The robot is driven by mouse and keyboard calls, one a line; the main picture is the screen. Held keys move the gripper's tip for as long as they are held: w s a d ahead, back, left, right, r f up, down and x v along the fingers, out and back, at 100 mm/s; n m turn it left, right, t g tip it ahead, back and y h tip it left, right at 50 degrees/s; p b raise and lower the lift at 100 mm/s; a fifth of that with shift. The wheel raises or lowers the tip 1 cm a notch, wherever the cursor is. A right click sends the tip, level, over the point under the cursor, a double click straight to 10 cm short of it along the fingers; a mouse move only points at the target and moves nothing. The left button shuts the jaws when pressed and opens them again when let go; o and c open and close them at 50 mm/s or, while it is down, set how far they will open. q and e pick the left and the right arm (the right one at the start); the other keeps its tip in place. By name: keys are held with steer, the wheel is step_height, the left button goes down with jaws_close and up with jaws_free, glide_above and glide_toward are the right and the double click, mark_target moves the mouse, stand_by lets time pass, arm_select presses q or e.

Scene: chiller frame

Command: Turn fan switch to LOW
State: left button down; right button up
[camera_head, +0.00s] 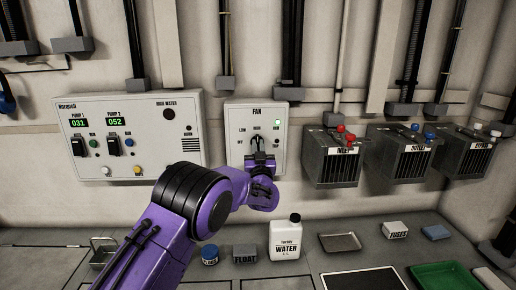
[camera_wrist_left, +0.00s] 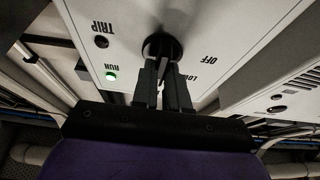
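The fan panel (camera_head: 234,149) is a pale box on the wall, marked FAN, with a LOW label on its left side. A green RUN light glows on its right, above the TRIP mark; the panel also shows in the left wrist view (camera_wrist_left: 115,22). The dark round fan switch (camera_head: 257,141) sits mid-panel, and it also shows in the left wrist view (camera_wrist_left: 163,45). My left gripper (camera_head: 258,152) is at the switch, its two fingers (camera_wrist_left: 163,80) close together on either side of the handle. The fingers hide much of the handle, so its exact setting is unclear.
A pump control box (camera_head: 130,135) is on the wall to the left. Vent boxes marked INLET (camera_head: 330,165) and OUTLET (camera_head: 400,160) are to the right. A white water jug (camera_head: 285,238) stands on the bench below, near the float box (camera_head: 245,253) and a metal tray (camera_head: 340,242).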

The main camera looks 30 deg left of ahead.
arm_select(q)
steer(key=shift+f+n+g+y+b, duration=0.1)
steer(key=shift+n+g+y+b, duration=0.5)
steer(key=shift+n, duration=0.5)
steer(key=shift+n+g+y+b, duration=0.5)
steer(key=shift+n+g+b, duration=0.15)
steer(key=shift+n, duration=1.1)
steer(key=shift+n+g+y+b, duration=0.5)
steer(key=shift+n+g, duration=0.2)
steer(key=shift+n, duration=1)
steer(key=shift+n+g+y+b, duration=0.5)
steer(key=shift+n+g+b, duration=0.15)
steer(key=shift+n, duration=1.1)
steer(key=c, duration=1.1)
jaws_free()
steer(key=shift+c, duration=0.2)
steer(key=shift+d, duration=0.1)
